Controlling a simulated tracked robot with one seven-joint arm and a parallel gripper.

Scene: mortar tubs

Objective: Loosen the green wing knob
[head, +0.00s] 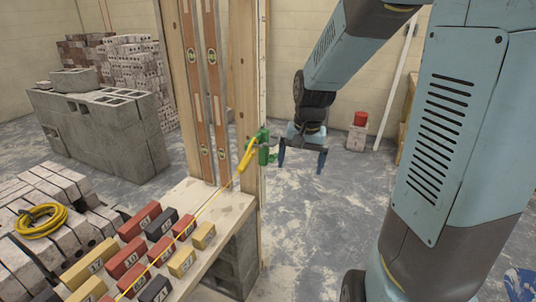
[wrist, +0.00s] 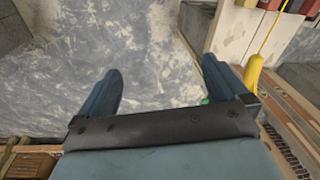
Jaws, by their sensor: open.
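A green fitting (head: 263,146) sits on the wooden upright post in the head view, at the middle of the picture. I cannot clearly separate its wing knob from its body at this size. A yellow piece (head: 247,156) with a taut yellow line is beside it on the left. My gripper (head: 302,168) points down, open and empty, just right of the green fitting and apart from it. In the wrist view my gripper (wrist: 162,78) shows only floor between its fingers. A small green bit shows beside the right finger, mostly hidden; the yellow piece (wrist: 254,72) is further right.
A plank shelf (head: 226,203) on grey blocks holds several red, yellow and dark numbered bricks. Wooden posts (head: 243,85) with levels stand behind it. A container with a red top (head: 359,131) is on the floor at the back.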

